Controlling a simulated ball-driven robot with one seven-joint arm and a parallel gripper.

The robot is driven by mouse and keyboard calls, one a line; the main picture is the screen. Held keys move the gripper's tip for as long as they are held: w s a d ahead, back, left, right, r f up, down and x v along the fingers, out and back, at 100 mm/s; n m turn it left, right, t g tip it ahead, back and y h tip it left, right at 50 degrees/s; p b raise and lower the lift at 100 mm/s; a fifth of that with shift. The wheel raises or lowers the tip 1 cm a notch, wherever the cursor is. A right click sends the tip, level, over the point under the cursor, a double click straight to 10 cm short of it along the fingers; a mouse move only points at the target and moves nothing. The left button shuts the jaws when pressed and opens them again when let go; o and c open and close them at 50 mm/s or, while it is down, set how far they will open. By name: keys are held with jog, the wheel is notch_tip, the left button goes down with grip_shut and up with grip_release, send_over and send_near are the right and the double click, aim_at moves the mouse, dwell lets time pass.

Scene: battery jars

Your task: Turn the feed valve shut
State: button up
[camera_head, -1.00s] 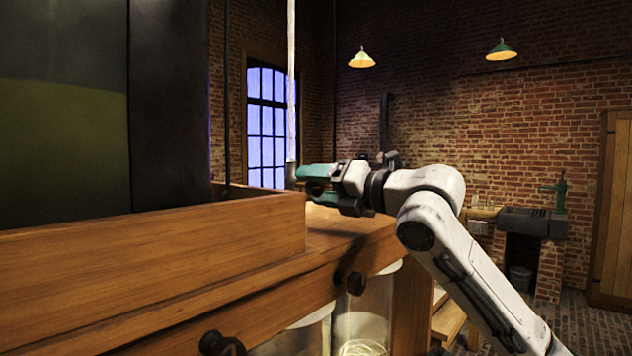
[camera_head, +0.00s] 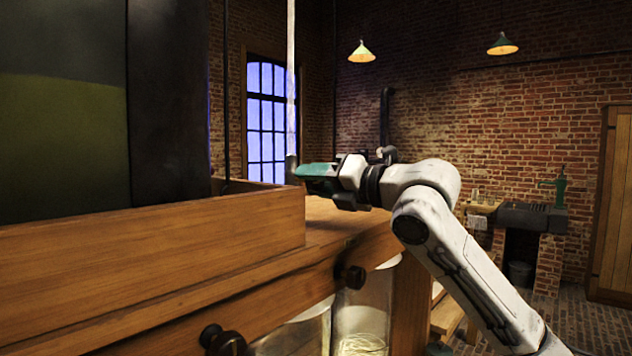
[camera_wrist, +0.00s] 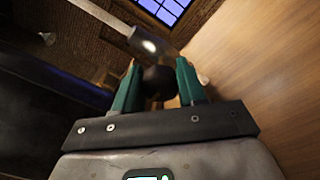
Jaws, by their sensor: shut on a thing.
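The feed valve appears to be the dark rounded knob (camera_wrist: 159,82) between my fingers in the wrist view. A pale vertical pipe (camera_head: 291,80) ends in a dark grey fitting (camera_head: 291,168) at my fingertips in the head view. The fitting (camera_wrist: 148,43) also shows just beyond the knob in the wrist view. My gripper (camera_head: 308,171), with teal fingers, is shut on the knob; it also shows in the wrist view (camera_wrist: 159,76). The knob is hidden behind the fingers in the head view, and its exact turn angle cannot be told.
A wooden bench with a raised board (camera_head: 160,235) fills the left, with dark round knobs (camera_head: 352,277) on its front. Glass jars (camera_head: 362,312) stand beneath it. A tall dark panel (camera_head: 165,110) rises at left. Open floor lies at far right.

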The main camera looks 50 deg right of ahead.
jog(key=shift+f+m, duration=0.1)
jog(key=shift+m, duration=0.3)
jog(key=m+b, duration=0.2)
jog(key=m, duration=0.1)
jog(key=shift+f, duration=0.1)
jog(key=m, duration=0.5)
jog(key=shift+m+t+h+b, duration=0.3)
jog(key=shift+m+t+b, duration=0.1)
jog(key=m, duration=0.4)
jog(key=shift+m+h+p, duration=0.3)
jog(key=shift+m, duration=0.1)
jog(key=shift+f+m+t+h+p, duration=0.1)
jog(key=shift+m+t+h+p, duration=0.2)
jog(key=shift+m, duration=0.85)
jog(key=shift+m+h+p, duration=0.1)
jog(key=shift+m+p, duration=0.25)
jog(key=shift+m, duration=0.8)
jog(key=o, duration=1)
jog(key=shift+o, duration=0.2)
jog(key=shift+s, duration=0.15)
